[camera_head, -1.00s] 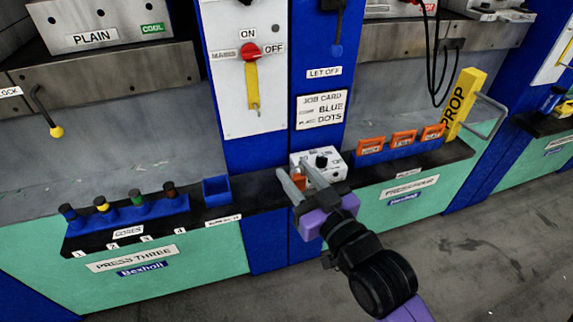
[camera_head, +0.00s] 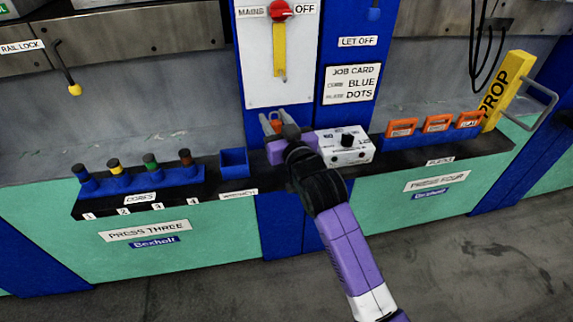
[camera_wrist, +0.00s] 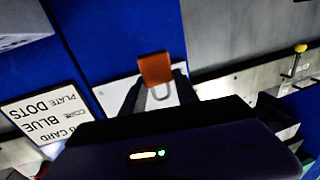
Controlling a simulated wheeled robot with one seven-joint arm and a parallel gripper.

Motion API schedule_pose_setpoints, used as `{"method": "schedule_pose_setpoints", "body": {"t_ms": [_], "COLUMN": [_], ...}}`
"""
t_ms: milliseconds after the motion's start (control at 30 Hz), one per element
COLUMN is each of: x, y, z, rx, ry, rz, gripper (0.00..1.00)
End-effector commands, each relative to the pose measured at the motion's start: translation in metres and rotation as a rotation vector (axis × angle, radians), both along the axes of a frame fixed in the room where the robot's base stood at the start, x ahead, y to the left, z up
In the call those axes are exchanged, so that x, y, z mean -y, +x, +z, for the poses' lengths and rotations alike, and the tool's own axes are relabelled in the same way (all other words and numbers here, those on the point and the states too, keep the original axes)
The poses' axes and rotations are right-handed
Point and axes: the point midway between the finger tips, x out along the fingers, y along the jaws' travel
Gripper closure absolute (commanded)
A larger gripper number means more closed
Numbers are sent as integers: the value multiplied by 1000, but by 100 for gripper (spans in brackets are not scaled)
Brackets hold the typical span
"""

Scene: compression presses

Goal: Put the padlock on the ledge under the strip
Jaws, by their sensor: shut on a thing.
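My gripper (camera_head: 272,121) is shut on the small orange padlock (camera_head: 276,126), in front of the lower part of the white mains panel. In the wrist view the padlock (camera_wrist: 155,68) sits between the fingertips, with its metal shackle toward the gripper. A yellow strip (camera_head: 279,50) hangs below the red mains switch (camera_head: 281,11), above the padlock in the picture. The black ledge (camera_head: 400,157) runs along both presses below the gripper. My gripper and arm hide part of the ledge beneath the strip.
A white box with a black knob (camera_head: 345,147) stands on the ledge just right of my gripper. An open blue bin (camera_head: 234,164) is to the left, then a rack of several cores (camera_head: 137,181). Orange-framed plates (camera_head: 437,124) and a yellow prop (camera_head: 507,88) stand farther right.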

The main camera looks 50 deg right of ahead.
Motion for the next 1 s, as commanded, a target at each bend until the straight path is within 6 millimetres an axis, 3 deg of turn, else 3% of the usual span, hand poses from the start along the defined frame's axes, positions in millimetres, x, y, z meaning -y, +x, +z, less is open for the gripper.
{"method": "schedule_pose_setpoints", "body": {"t_ms": [333, 567, 800, 1000], "x": [2, 2, 1, 1], "y": [0, 0, 0, 0], "z": [-60, -76, -107, -107], "rx": [-2, -1, -1, 0], "ry": [1, 0, -1, 0], "rz": [-5, -5, -5, -4], "gripper": [100, 100, 100, 100]}}
